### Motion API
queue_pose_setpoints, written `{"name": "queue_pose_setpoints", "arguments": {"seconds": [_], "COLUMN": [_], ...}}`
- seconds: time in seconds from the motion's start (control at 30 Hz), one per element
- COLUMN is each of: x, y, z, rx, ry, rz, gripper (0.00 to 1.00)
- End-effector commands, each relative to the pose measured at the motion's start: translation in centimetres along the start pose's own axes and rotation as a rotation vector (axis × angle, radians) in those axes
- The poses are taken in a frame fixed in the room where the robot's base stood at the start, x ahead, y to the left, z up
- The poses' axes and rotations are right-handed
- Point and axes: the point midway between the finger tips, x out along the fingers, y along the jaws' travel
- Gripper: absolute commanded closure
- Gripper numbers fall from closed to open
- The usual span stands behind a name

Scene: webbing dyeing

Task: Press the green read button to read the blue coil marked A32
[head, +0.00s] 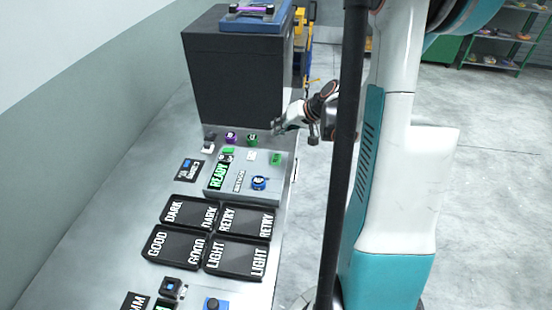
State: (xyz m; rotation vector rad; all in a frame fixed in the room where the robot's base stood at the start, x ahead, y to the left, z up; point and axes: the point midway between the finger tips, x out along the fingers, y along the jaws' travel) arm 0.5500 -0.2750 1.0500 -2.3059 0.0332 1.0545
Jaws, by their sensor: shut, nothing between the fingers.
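A blue coil (259,183) sits on the right front part of a light grey reader panel (240,194). Its mark is too small to read. The panel carries a display with green letters reading READY (218,175) at its left. A green button (275,158) is at the panel's back right corner. My gripper (277,127) is shut and empty. In the picture it is above and behind the green button, near the panel's far side, apart from the button. The coil and button are not covered.
Black trays marked DARK (191,213), RETRY (243,222), GOOD (174,246) and LIGHT (236,258) lie in front of the panel. A purple coil (231,137) and a green coil (252,140) stand behind it. A big dark box (238,70) blocks the far end.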

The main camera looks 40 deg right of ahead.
Motion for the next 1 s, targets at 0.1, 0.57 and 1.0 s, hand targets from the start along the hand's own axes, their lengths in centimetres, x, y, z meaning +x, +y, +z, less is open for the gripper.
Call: {"name": "queue_pose_setpoints", "arguments": {"seconds": [0.1,0.57,1.0], "x": [0.4,4.0,6.2], "y": [0.2,2.9,4.5], "z": [0.3,2.9,4.5], "rx": [0.000,0.000,0.000], "ry": [0.000,0.000,0.000], "rz": [0.000,0.001,0.001], "gripper": [1.00,1.00,1.00]}}
